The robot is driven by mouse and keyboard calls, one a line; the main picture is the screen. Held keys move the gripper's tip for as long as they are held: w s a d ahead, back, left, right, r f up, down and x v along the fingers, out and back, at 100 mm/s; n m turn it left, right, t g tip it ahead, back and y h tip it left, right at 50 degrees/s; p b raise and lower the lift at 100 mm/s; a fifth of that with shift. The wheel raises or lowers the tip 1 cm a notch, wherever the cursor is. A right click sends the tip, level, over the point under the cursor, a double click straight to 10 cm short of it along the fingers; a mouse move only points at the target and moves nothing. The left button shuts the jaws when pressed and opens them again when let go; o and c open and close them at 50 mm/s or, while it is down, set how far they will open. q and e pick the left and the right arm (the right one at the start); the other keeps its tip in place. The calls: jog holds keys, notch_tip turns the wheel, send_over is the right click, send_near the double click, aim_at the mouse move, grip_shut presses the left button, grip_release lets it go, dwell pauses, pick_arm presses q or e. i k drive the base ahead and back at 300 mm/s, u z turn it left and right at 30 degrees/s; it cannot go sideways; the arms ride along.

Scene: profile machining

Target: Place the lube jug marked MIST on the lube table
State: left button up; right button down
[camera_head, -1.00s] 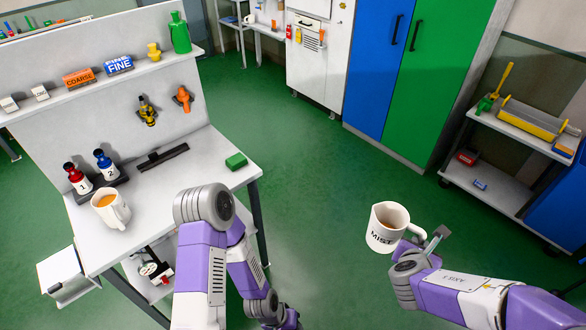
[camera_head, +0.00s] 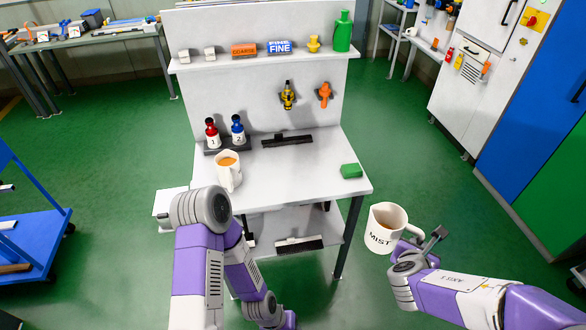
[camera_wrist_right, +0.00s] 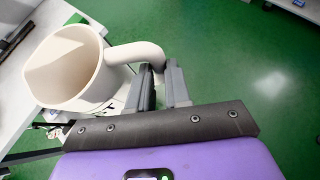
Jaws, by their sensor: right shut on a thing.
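A cream jug marked MIST (camera_head: 384,230) is held upright in my right gripper (camera_head: 424,243), by its handle. The right wrist view shows the jug (camera_wrist_right: 72,72) open at the top, with the fingers (camera_wrist_right: 162,84) closed around the handle. The jug is in the air, to the right of the white table's (camera_head: 300,182) front right corner. I see no label calling this table the lube table. My left arm is folded in front of the table; its gripper cannot be made out.
Another cream jug (camera_head: 228,172) with orange liquid stands on the table's left. Behind it are a red bottle (camera_head: 212,133) and a blue bottle (camera_head: 238,130). A green block (camera_head: 351,171) lies near the right edge. The middle front tabletop is clear.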

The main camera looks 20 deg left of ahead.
aim_at(280, 178)
jog(key=i, duration=1.15)
jog(key=u, duration=0.9)
